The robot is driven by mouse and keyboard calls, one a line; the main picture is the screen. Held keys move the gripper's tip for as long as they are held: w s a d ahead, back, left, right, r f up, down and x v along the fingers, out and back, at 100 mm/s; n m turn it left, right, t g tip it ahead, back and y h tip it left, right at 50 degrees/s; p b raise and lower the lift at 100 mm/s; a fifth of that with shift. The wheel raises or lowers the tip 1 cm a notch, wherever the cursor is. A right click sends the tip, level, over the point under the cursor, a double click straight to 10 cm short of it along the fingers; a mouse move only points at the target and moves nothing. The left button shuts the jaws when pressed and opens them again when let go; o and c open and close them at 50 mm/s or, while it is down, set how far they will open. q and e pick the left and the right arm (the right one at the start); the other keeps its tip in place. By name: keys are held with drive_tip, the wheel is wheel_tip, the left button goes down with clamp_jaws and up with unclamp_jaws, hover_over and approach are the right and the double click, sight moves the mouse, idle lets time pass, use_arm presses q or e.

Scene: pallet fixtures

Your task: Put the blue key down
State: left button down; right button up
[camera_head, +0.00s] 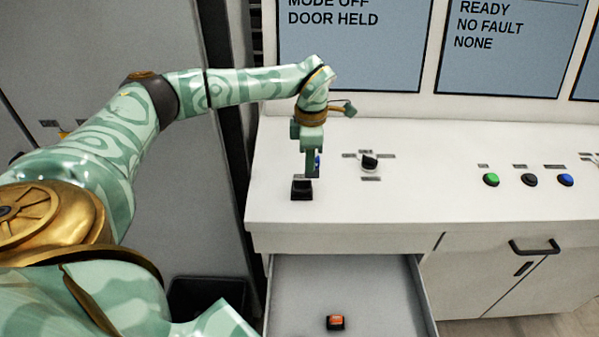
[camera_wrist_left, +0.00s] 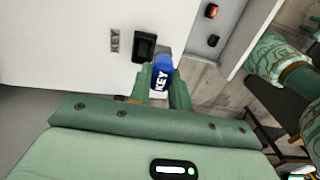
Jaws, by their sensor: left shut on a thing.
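The blue key (camera_wrist_left: 161,79) has a blue grip lettered KEY in white. My left gripper (camera_wrist_left: 166,92) is shut on it, with a finger on each side. In the head view the left gripper (camera_head: 312,170) points down over the left part of the white console, and only a sliver of the blue key (camera_head: 317,161) shows. A black holder (camera_head: 302,190) stands on the console just below and left of the fingertips. In the left wrist view the black holder (camera_wrist_left: 145,46) lies just beyond the key, beside a KEY label (camera_wrist_left: 115,41). The key's lower end is hard to make out.
A black knob (camera_head: 369,162) stands right of the gripper. Green (camera_head: 491,180), black (camera_head: 529,180) and blue (camera_head: 566,180) buttons sit farther right. An open drawer (camera_head: 290,300) below holds an orange-topped object (camera_head: 336,322). Screens stand behind the console.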

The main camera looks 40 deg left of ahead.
use_arm(q)
drive_tip(key=a+f, duration=0.2)
drive_tip(key=f, duration=0.1)
drive_tip(key=a+f, duration=0.1)
drive_tip(key=shift+w+a+f, duration=0.15)
drive_tip(key=shift+w+f, duration=0.2)
drive_tip(key=shift+w, duration=0.05)
drive_tip(key=f, duration=0.3)
drive_tip(key=shift+a+f, duration=0.35)
drive_tip(key=shift+f, duration=0.05)
drive_tip(key=c, duration=1.3)
unclamp_jaws()
drive_tip(key=shift+f, duration=0.15)
wheel_tip(320, 180, up, 12)
drive_tip(key=shift+r, duration=0.2)
